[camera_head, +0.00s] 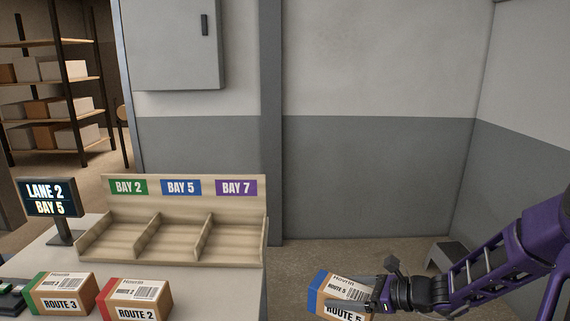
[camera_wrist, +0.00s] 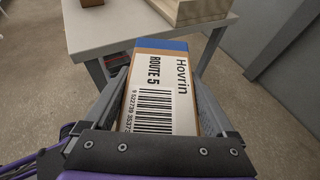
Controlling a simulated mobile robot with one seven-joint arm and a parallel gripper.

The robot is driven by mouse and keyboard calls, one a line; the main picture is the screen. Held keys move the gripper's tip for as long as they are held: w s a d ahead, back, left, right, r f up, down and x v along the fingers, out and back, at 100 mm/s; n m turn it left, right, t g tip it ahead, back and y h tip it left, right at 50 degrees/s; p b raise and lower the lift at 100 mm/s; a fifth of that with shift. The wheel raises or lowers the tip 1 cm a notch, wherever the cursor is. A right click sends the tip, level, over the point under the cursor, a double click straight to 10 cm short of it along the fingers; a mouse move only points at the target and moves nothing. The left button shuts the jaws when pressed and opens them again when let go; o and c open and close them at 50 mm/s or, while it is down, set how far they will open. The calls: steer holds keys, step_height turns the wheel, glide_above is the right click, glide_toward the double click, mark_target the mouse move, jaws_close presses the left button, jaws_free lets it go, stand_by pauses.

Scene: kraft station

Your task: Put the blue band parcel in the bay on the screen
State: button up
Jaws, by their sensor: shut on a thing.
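The blue band parcel (camera_head: 333,290), a brown box with a blue end and a white label reading "ROUTE 5", is in my gripper (camera_head: 372,292). My gripper is shut on it and holds it to the right of the table. In the wrist view the parcel (camera_wrist: 165,85) lies between the two fingers, blue end away from me. The screen (camera_head: 48,198) reads "LANE 2" and "BAY 5". The wooden rack (camera_head: 187,208) has three empty bays, labelled BAY 2, BAY 5 and BAY 7. The BAY 5 label (camera_head: 181,187) is blue and marks the middle bay.
The table (camera_head: 225,287) carries the rack. A green band parcel (camera_head: 60,293), "ROUTE 3", and a red band parcel (camera_head: 135,300), "ROUTE 2", stand in front of the rack. Low dividers separate the bays. Open floor lies right of the table.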

steer(key=f, duration=0.2)
steer(key=f+m+t, duration=0.1)
steer(key=shift+s+d+h, duration=0.2)
steer(key=shift+s+h, duration=0.1)
steer(key=shift+w+a+r+m+t+h, duration=0.2)
steer(key=shift+a+m+t+h, duration=0.1)
steer(key=shift+m+t+h, duration=0.15)
steer(key=shift+w+a+r+m+t+h, duration=0.15)
steer(key=shift+a+m+t+h, duration=0.15)
steer(key=shift+m+t, duration=0.2)
steer(key=shift+s+d+f+m+t+h, duration=0.1)
steer(key=shift+d+m+t+h, duration=0.1)
steer(key=shift+m+t+h, duration=0.45)
steer(key=shift+s+d+f+m+t+h, duration=0.25)
steer(key=shift+d+f+m+t+h, duration=0.15)
steer(key=shift+m+h, duration=0.5)
steer(key=shift+d+r, duration=0.1)
